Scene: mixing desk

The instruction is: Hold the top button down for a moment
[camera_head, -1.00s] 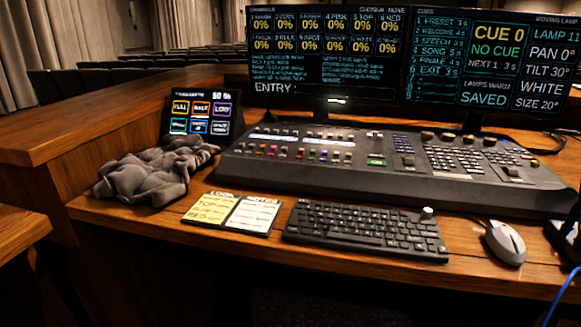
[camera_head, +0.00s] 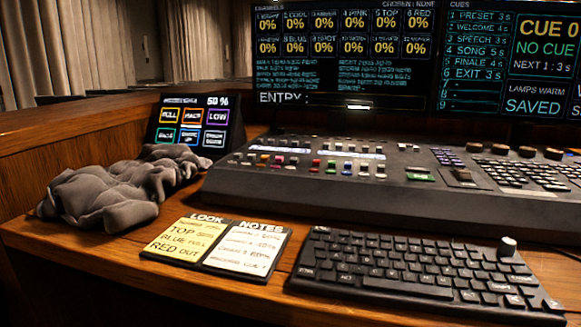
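The black mixing desk (camera_head: 300,192) stands across the middle and right of the desk top. Rows of small coloured buttons and faders (camera_head: 318,163) run over its left part. Which of these is the top button cannot be told at this size. The screen behind it lists a channel "TOP" (camera_head: 386,21) at 0%, with all channels at 0%. A small tablet panel (camera_head: 194,124) with several outlined buttons stands left of the mixing desk. Neither of my grippers shows in the view.
A crumpled grey cloth (camera_head: 115,190) lies at the left, in front of the tablet. A yellow and white note card (camera_head: 215,248) lies at the front, left of a black keyboard (camera_head: 420,268). The wooden desk top (camera_head: 85,257) is bare at the front left.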

